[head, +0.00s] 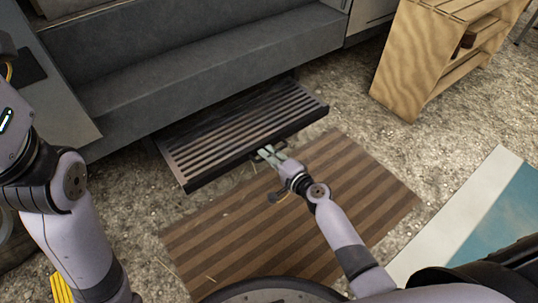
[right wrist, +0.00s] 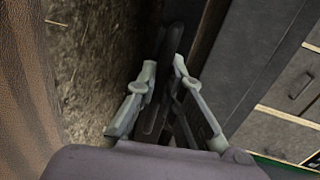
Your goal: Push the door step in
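The door step (head: 245,126) is a dark slatted tread that sticks out below the grey van sill. My right gripper (head: 264,153) is at the middle of the step's front edge. In the right wrist view its two fingertips (right wrist: 166,64) stand a little apart, with the dark edge of the step (right wrist: 172,38) right at and between them. I cannot tell how firmly they touch it. My left arm shows at the left of the head view, but its gripper is out of the picture.
A brown striped mat (head: 330,190) lies on the gravel in front of the step. A wooden shelf unit (head: 412,60) stands at the upper right. A white and blue board (head: 480,215) is at the right. The grey van sill (head: 200,75) runs above the step.

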